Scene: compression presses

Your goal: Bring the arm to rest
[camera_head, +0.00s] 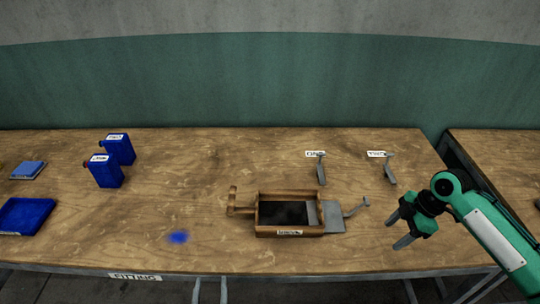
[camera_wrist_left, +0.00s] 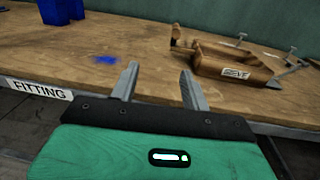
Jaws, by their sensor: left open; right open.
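My right gripper (camera_head: 393,234) is in the head view at the right, its arm coming in from the right. Its fingers are apart and empty, over the table's front right part, to the right of the wooden press. My left gripper (camera_wrist_left: 158,82) shows only in the left wrist view. Its two fingers are spread with nothing between them, near the table's front edge. My left arm is not in the head view.
A wooden press (camera_head: 290,214) with a grey plate (camera_head: 333,217) stands on the table (camera_head: 215,205). Two metal brackets (camera_head: 321,169) (camera_head: 389,168) lie behind. Blue canisters (camera_head: 105,171) (camera_head: 119,149), a blue tray (camera_head: 24,215) and a blue spot (camera_head: 178,237) are left.

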